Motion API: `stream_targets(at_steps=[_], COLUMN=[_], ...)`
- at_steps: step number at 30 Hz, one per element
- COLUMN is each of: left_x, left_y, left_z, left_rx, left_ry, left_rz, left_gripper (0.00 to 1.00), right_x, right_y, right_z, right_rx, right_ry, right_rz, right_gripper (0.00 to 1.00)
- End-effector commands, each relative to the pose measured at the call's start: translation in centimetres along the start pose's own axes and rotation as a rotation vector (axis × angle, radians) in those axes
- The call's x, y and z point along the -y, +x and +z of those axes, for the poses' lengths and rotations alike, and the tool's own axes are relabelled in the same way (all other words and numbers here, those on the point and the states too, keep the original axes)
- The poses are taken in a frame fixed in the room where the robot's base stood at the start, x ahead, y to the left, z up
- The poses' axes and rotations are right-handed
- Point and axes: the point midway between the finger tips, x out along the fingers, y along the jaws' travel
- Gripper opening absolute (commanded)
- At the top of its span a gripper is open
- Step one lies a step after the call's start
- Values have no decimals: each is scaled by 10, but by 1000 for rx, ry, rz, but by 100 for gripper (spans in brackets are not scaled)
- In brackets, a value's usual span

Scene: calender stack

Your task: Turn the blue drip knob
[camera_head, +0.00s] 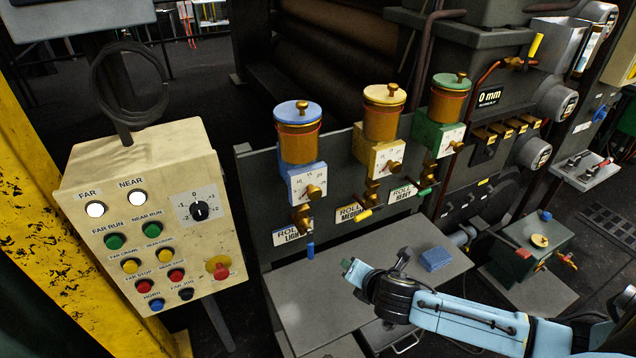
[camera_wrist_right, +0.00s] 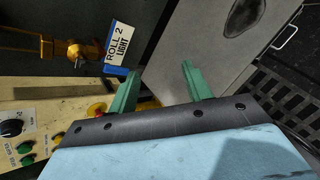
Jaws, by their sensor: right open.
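The blue drip unit (camera_head: 299,160) stands at the left of three similar units, with a blue lid, an amber reservoir and a blue dial box. Its brass drip knob (camera_head: 313,192) sits on the dial face. A blue-handled tap (camera_head: 310,250) hangs below it, by the "Roll 2 Light" label. My right gripper (camera_head: 356,268) is over the grey shelf, below and right of the blue unit and apart from it. In the right wrist view its two green fingers (camera_wrist_right: 160,70) are spread and empty. The label (camera_wrist_right: 118,52) and brass fittings (camera_wrist_right: 78,52) show beyond them. My left gripper is not in view.
A yellow unit (camera_head: 380,130) and a green unit (camera_head: 447,115) stand to the right. A cream control box (camera_head: 140,215) stands close on the left. A blue block (camera_head: 435,259) lies on the grey shelf (camera_head: 310,310). Bare shelf lies left of my gripper.

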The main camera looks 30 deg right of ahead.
Motion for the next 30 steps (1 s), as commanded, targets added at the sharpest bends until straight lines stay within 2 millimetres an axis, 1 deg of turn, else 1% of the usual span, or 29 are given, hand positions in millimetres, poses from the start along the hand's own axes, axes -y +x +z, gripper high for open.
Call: stream_targets(at_steps=[1,2,3,5,6,9,10,12,14,17,20,23,30], left_x=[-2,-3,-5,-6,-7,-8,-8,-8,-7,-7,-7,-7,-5], left_y=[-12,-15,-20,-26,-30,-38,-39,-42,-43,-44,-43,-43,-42], left_z=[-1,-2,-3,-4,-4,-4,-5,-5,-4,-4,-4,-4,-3], left_rx=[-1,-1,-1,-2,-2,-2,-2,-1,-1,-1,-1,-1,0], left_ry=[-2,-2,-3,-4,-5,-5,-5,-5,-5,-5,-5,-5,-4], left_rz=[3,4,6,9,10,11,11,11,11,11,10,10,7], left_gripper=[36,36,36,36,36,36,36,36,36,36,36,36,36], right_x=[-31,-46,-64,-88,-101,-126,-132,-140,-145,-149,-151,-156,-171], right_y=[-26,-40,-59,-87,-105,-145,-154,-172,-182,-187,-179,-164,-117], right_z=[19,28,37,49,56,69,71,75,78,80,80,82,87], right_rx=[26,43,65,101,123,174,186,208,222,233,235,235,234], right_ry=[-116,-189,-281,-411,-489,-649,-687,-755,-793,-823,-826,-823,-822], right_rz=[50,73,103,142,164,205,215,230,237,243,241,242,242], right_gripper=[49,49,49,49,49,49,49,49,49,49,49,49,49])
